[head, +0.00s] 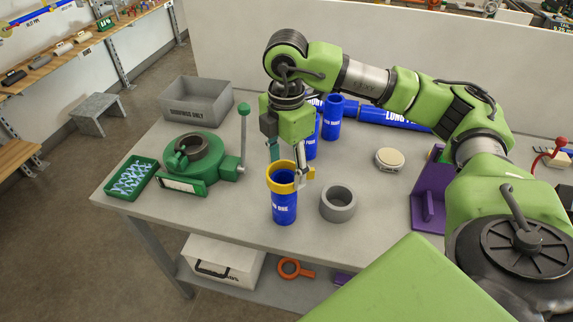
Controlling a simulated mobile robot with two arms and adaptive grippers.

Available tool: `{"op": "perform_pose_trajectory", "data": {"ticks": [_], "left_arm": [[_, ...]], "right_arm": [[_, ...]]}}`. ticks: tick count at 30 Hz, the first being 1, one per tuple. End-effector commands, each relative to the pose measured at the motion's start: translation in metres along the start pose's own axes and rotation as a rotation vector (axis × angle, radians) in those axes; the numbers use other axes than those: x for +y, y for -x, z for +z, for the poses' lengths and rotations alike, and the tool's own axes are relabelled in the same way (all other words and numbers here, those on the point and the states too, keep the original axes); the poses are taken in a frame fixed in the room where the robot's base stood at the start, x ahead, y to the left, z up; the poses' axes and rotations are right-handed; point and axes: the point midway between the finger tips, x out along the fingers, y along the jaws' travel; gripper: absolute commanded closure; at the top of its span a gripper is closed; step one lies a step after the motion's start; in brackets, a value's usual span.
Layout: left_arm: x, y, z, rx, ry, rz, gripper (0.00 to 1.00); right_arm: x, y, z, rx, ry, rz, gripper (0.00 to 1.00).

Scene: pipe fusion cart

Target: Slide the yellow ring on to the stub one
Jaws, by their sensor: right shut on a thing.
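The yellow ring (282,178) is around the top of a blue upright cylinder, the stub one (284,208), whose label partly reads "ONE". The stub stands on the grey table near its front edge. My right gripper (287,176) points down from above and is shut on the ring, with a finger at its back left and another at its right side. The ring sits at the stub's upper end; how far down it is seated I cannot tell exactly. My left gripper is not in view.
A grey ring (338,203) stands close right of the stub. More blue stubs (332,117) and a long blue pipe (395,117) are behind. A green clamp device (198,157), green tray (132,178) and grey bin (197,101) are left. A purple bracket (428,195) is right.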

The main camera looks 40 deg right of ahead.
Motion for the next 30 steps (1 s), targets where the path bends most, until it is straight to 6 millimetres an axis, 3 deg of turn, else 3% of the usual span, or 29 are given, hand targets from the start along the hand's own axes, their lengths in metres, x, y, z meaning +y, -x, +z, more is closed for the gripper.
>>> {"op": "perform_pose_trajectory", "data": {"ticks": [30], "left_arm": [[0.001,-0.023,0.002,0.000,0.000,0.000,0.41]], "right_arm": [[0.000,-0.026,0.000,0.000,0.000,0.001,0.61]]}}
